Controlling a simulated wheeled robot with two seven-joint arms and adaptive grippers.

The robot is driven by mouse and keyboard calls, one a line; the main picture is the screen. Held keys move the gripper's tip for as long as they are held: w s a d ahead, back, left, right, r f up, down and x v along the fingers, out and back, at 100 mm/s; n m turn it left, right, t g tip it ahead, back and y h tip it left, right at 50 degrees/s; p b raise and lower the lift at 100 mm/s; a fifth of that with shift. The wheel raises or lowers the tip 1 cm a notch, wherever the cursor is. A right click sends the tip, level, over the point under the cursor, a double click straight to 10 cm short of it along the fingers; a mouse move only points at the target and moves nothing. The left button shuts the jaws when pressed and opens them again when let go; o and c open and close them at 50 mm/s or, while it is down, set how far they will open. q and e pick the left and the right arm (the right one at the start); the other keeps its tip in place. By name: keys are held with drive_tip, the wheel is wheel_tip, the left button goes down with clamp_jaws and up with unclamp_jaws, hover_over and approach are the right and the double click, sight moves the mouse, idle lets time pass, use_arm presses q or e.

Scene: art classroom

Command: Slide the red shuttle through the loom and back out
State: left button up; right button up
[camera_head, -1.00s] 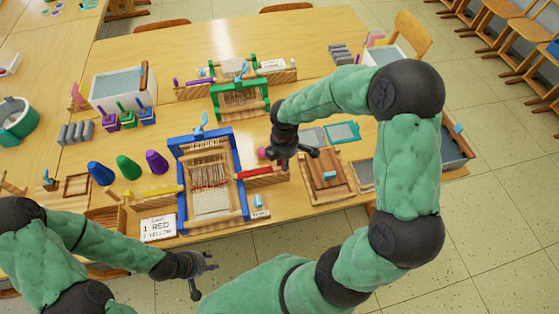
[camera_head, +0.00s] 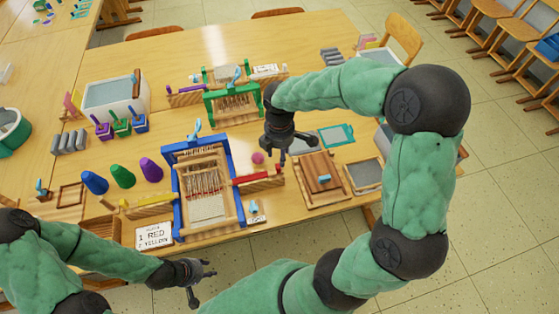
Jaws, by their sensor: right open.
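The blue-framed loom (camera_head: 181,215) stands on the table, strung with pale and reddish threads. The red shuttle (camera_head: 256,178) rests in a wooden holder (camera_head: 262,185) against the loom's right side. A yellow shuttle (camera_head: 150,198) lies in a similar holder at the loom's left. My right gripper (camera_head: 290,160) is open and empty, above the table just beyond and to the right of the red shuttle. My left gripper (camera_head: 203,282) hangs low in front of the table's near edge, apart from everything; its fingers look spread.
A sign (camera_head: 153,232) reading "1 RED", "2 YELLOW" stands left of the loom. Cones in blue, green and purple (camera_head: 151,170) stand behind it. A wooden press board (camera_head: 318,180) lies to the right. A green loom (camera_head: 232,104) stands behind.

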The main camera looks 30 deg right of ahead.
wheel_tip(320, 180, up, 5)
idle(0.3)
drive_tip(key=shift+r, duration=0.1)
idle(0.3)
